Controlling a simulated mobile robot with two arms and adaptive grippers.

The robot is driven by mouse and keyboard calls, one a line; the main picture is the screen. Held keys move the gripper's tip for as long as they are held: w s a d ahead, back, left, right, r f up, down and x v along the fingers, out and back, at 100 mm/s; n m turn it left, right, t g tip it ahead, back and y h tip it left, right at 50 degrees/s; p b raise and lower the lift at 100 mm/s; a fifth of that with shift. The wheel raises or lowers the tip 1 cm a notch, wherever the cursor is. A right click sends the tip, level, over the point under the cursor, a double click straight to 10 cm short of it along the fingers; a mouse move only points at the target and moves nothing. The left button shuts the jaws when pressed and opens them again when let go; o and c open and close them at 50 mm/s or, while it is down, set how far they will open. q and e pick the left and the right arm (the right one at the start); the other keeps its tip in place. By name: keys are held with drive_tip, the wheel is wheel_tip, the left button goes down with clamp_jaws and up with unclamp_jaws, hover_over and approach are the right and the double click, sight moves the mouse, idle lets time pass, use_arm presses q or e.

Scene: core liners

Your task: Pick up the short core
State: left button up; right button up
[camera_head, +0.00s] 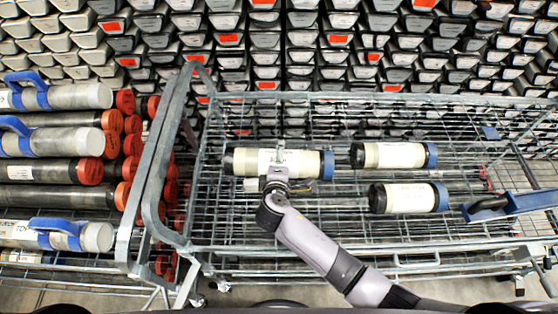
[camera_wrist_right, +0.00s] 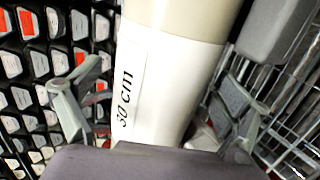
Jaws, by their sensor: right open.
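Three cream cores with black and blue end caps lie on the wire cart in the head view. The left core (camera_head: 300,163) looks longest. The upper right core (camera_head: 394,155) and lower right core (camera_head: 408,197) look shorter. My right gripper (camera_head: 277,172) is at the left core, partly covering its middle. In the right wrist view my right gripper (camera_wrist_right: 155,105) is open, its fingers on either side of a core (camera_wrist_right: 165,80) whose white label reads "30 cm". Contact cannot be told. My left gripper is out of view.
The wire cart (camera_head: 320,240) has a raised metal frame (camera_head: 155,190) on its left. Beyond that, a stack of long grey cores (camera_head: 55,170) with red and blue parts fills the left side. A blue-handled item (camera_head: 510,204) sits at the right. Racked core boxes (camera_head: 300,50) line the back.

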drive_tip(key=shift+f, duration=0.1)
drive_tip(key=shift+c, duration=0.6)
drive_tip(key=c, duration=1.9)
drive_tip(key=shift+w+r, duration=0.25)
drive_tip(key=shift+r, duration=0.05)
drive_tip(key=shift+r, duration=0.1)
